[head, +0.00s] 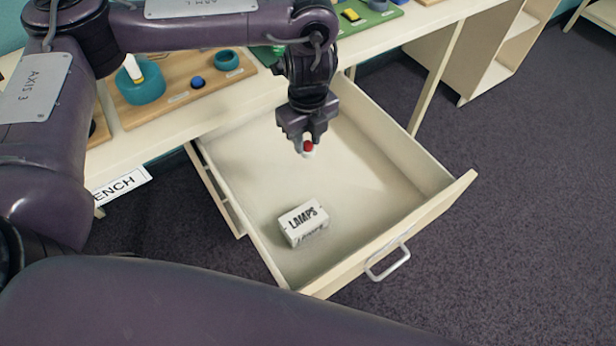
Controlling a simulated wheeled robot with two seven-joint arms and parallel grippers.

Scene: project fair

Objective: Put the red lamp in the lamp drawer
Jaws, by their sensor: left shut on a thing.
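A white block marked LAMPS (304,223) lies in the front left part of the drawer. My right gripper is not in view.
The bench top (150,140) runs behind the drawer and holds wooden boards with a teal cup (141,84), a blue knob (197,82) and a teal ring (227,60). The drawer's front has a metal handle (389,264). Dark carpet (520,200) is clear to the right.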

